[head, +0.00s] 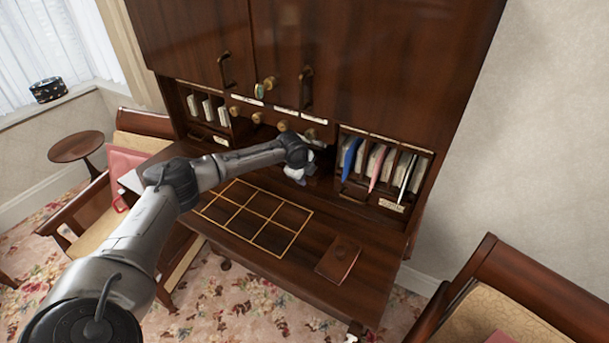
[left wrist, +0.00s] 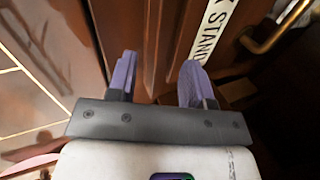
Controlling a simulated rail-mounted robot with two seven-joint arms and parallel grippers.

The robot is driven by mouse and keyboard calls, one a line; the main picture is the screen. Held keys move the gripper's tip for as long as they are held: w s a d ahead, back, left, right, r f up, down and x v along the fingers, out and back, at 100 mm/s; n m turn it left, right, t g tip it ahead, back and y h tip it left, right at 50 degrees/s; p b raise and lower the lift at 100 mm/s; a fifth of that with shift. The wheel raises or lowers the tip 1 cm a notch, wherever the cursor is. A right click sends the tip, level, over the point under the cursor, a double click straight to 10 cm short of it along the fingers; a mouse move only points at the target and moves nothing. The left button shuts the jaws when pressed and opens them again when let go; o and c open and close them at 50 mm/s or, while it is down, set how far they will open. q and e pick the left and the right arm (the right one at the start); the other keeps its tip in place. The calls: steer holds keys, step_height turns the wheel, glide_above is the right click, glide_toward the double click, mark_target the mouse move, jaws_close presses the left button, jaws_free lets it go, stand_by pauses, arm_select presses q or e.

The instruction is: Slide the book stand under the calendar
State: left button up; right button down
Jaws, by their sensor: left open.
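My left gripper (head: 300,172) is at the back of the fold-down desk, in front of the middle compartments. In the left wrist view its two purple fingers (left wrist: 158,78) are apart with nothing between them, pointing at dark wood panels. A white label (left wrist: 214,28) there ends in "K STAND"; its start is cut off. No separate book stand can be made out; my gripper hides part of the middle. A gold-lined grid (head: 258,218) on the desk top may be the calendar. My right gripper is not in view.
A small reddish-brown panel or book (head: 338,259) lies on the desk, right of the grid. Colored folders (head: 375,165) stand in the right compartment. A brass handle (left wrist: 275,28) is near the label in the left wrist view. Chairs (head: 520,295) flank the desk.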

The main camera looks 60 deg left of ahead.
arm_select(q)
steer(key=shift+f, duration=0.15)
steer(key=shift+c, duration=0.2)
jaws_close()
stand_by(0.3)
